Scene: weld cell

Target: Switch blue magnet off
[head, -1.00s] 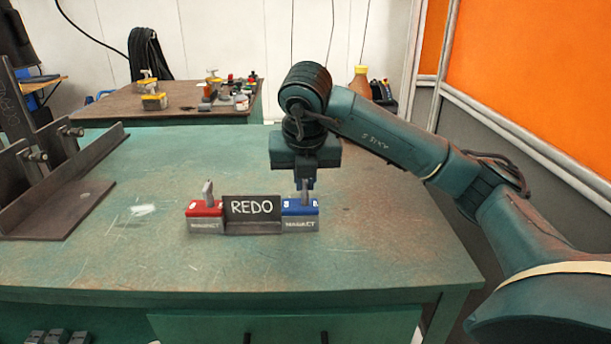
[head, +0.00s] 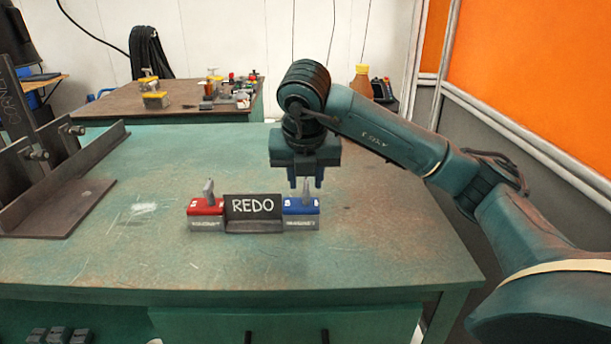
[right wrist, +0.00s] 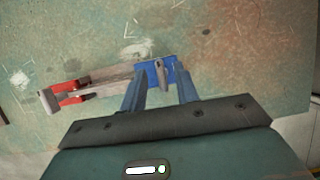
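The blue magnet (head: 301,207) sits on the green bench at the right end of a dark plate marked REDO (head: 253,206). Its short grey lever (right wrist: 160,74) stands up from its top, between my fingers in the right wrist view. My right gripper (head: 306,184) is pointing down above the blue magnet, its two fingers apart on either side of the lever. In the right wrist view the gripper (right wrist: 161,92) shows gaps between the lever and both fingers. The lever's exact setting cannot be read. My left gripper is not in view.
A red magnet (head: 206,207) with a raised grey lever stands at the plate's left end. A steel angle fixture (head: 70,190) is at the bench's left. A second table (head: 185,98) with small items stands behind. The bench front is clear.

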